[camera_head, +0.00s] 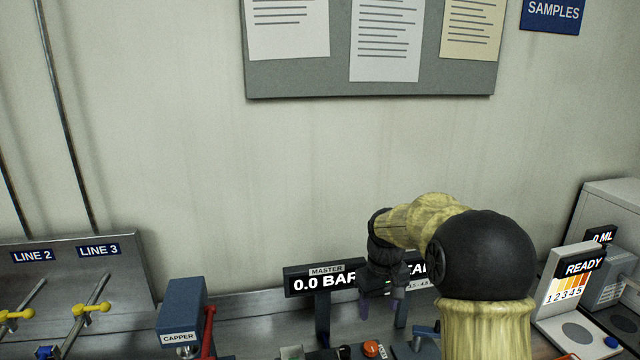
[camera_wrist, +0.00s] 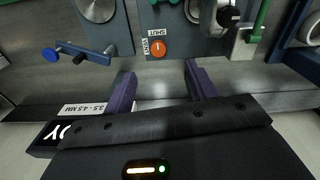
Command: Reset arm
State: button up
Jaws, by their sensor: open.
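My gripper (camera_head: 378,298) hangs in front of the master display (camera_head: 320,280), which reads 0.0 BAR, and hides part of a display to its right. In the wrist view my gripper (camera_wrist: 160,80) shows two purple fingers spread apart with nothing between them. In the head view my arm is bent, with the black elbow up at the right and the gripper pointing down.
A blue capper (camera_head: 181,312) with a red lever stands left of the displays. A panel (camera_head: 125,268) with yellow-handled valves is at the far left. A READY unit (camera_head: 570,285) stands at the right. A grey notice board (camera_head: 370,80) hangs on the wall above.

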jog(key=s+f+m+t, duration=0.1)
jog(key=s+f+m, duration=0.1)
jog(key=s, duration=0.9)
jog(key=s+f+m+t, duration=0.1)
jog(key=s+f, duration=0.1)
jog(key=s, duration=0.9)
jog(key=shift+d+f+m, duration=0.25)
jog(key=shift+d+m, duration=0.1)
jog(key=shift+m, duration=0.05)
